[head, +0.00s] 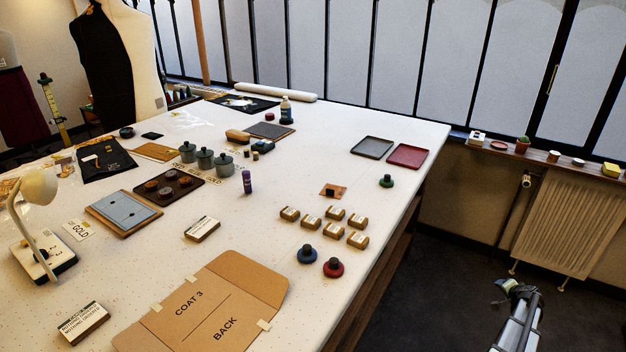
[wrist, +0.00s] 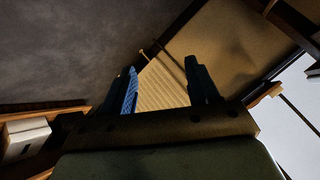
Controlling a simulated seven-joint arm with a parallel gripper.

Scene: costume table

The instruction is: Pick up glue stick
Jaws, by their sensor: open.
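A small upright purple cylinder (head: 247,181), which looks like the glue stick, stands near the middle of the white table (head: 330,130) in the head view. My gripper (head: 508,287) is off to the lower right of the head view, beyond the table's right edge and far from the purple cylinder. In the wrist view my gripper (wrist: 165,85) has its two fingers spread apart with nothing between them. The purple cylinder does not show in the wrist view.
Grey lidded pots (head: 205,160) stand left of the purple cylinder. Several small tan boxes (head: 335,213) lie to its lower right. A cardboard folder (head: 220,300) lies at the front. A radiator (head: 568,225) stands under the sill at right.

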